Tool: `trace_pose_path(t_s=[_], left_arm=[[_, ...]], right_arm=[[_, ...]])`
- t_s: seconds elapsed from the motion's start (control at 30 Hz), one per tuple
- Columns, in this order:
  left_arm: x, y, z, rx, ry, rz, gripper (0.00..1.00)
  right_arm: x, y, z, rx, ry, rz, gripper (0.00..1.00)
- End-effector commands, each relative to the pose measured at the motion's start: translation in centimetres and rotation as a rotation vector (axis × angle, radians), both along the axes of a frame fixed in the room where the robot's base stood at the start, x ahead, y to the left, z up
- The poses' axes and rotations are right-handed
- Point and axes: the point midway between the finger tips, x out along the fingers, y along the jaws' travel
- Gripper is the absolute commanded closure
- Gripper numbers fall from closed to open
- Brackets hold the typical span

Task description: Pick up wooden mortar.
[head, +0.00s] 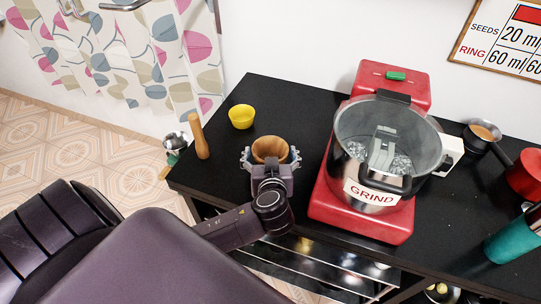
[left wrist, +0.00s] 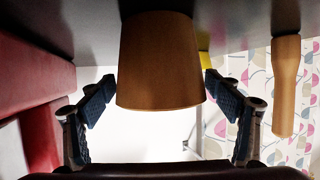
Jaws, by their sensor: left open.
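The wooden mortar (head: 271,148) is a brown cup on the black table, left of the red machine. It fills the upper middle of the left wrist view (left wrist: 160,60), where the picture is upside down. My left gripper (head: 271,157) is open, with one finger on each side of the mortar. In the left wrist view a gap shows between each fingertip and the mortar, so the gripper (left wrist: 160,92) does not hold it. The gripper hides the mortar's lower part in the head view. My right gripper is not in view.
A wooden pestle (head: 199,136) stands upright left of the mortar, and a yellow bowl (head: 241,116) sits behind it. The red machine (head: 360,222) with its steel pot (head: 352,160) is close on the right. The black table's (head: 215,172) left edge is near the pestle.

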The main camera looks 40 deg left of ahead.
Motion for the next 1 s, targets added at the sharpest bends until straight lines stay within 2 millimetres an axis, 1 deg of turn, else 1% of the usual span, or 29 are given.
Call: trace_pose_path(t_s=[0.03, 0.13, 0.3, 0.4, 0.57, 0.73, 0.77, 1.0], left_arm=[[0.4, 0.3, 0.0, 0.002, -0.001, 0.001, 0.17], [1.1, 0.9, -0.5, 0.004, 0.0, 0.0, 0.17], [2.7, 2.1, -1.5, 0.005, 0.0, 0.001, 0.17], [3.6, 2.7, -2.2, 0.002, 0.001, 0.0, 0.17], [4.2, 3.1, -2.6, -0.001, 0.001, 0.0, 0.17], [4.2, 3.1, -2.7, -0.001, 0.001, -0.001, 0.17], [4.2, 3.1, -2.6, -0.001, 0.001, -0.001, 0.18], [4.1, 3.1, -2.7, -0.001, 0.001, 0.0, 0.45]], right_arm=[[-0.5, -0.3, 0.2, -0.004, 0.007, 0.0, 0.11], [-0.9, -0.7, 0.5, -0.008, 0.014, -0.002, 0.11], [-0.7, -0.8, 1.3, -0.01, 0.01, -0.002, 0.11], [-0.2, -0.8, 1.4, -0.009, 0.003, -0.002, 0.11], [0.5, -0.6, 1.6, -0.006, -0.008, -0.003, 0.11], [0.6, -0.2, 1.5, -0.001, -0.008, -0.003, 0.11], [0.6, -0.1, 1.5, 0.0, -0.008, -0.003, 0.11], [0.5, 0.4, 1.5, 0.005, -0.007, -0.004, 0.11]])
